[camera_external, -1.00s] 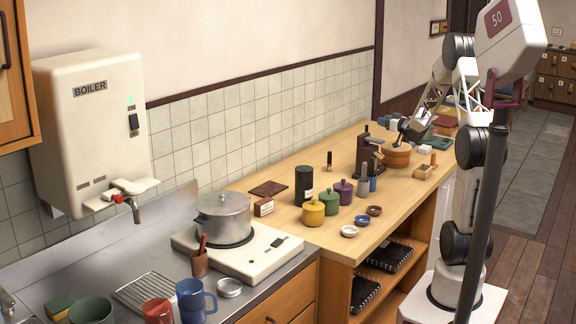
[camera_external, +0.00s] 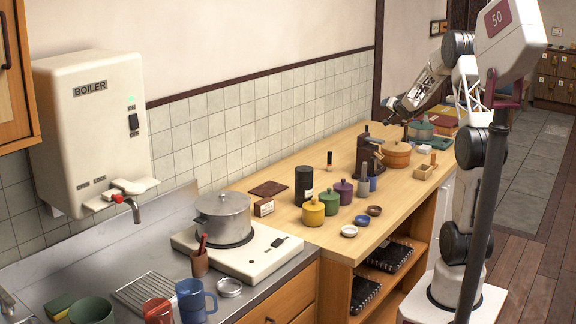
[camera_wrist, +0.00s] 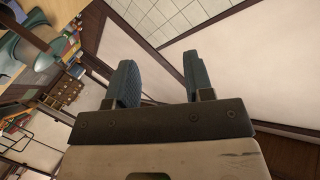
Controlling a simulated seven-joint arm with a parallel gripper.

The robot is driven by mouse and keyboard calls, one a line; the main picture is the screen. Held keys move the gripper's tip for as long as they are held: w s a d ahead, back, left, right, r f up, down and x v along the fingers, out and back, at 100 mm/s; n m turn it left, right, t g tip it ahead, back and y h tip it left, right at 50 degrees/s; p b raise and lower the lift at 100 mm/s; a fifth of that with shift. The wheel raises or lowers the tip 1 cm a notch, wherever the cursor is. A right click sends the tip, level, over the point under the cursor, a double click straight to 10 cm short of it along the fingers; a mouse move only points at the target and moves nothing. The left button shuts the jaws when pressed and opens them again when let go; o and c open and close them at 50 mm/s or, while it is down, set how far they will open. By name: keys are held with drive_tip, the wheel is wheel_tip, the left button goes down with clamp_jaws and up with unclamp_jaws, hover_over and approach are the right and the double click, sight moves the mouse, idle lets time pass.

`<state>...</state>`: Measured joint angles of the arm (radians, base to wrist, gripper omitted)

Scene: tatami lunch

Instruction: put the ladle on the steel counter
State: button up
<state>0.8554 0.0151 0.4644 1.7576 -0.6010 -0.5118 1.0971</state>
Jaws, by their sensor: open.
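I cannot make out a ladle for certain in either view. The steel counter (camera_external: 95,262) is at the lower left of the external view, with several items on it. A red handle (camera_external: 203,242) sticks up from a brown cup (camera_external: 199,262) on it; I cannot tell what it belongs to. My gripper (camera_external: 388,106) is far from there, raised above the far end of the wooden counter, near the wall. In the wrist view my gripper (camera_wrist: 158,68) has its two fingers apart with nothing between them.
A grey pot (camera_external: 222,217) stands on a white stove (camera_external: 262,252). The wooden counter (camera_external: 285,225) holds yellow (camera_external: 313,212), green and purple jars, a black canister (camera_external: 303,185), a brown grinder (camera_external: 368,158) and a round wooden box (camera_external: 396,154) below my gripper.

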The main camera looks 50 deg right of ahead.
drive_tip(key=d+m+g, duration=0.1)
drive_tip(key=m, duration=0.2)
drive_tip(key=m+g+y, duration=0.7)
drive_tip(key=m+y, duration=0.1)
drive_tip(key=m, duration=1.3)
hover_over(367, 126)
drive_tip(key=s, duration=0.2)
drive_tip(key=shift+g, duration=0.3)
drive_tip(key=shift+f, duration=2.55)
drive_tip(key=shift+w+f, duration=0.1)
drive_tip(key=shift+x, duration=1.25)
drive_tip(key=shift+f, duration=0.1)
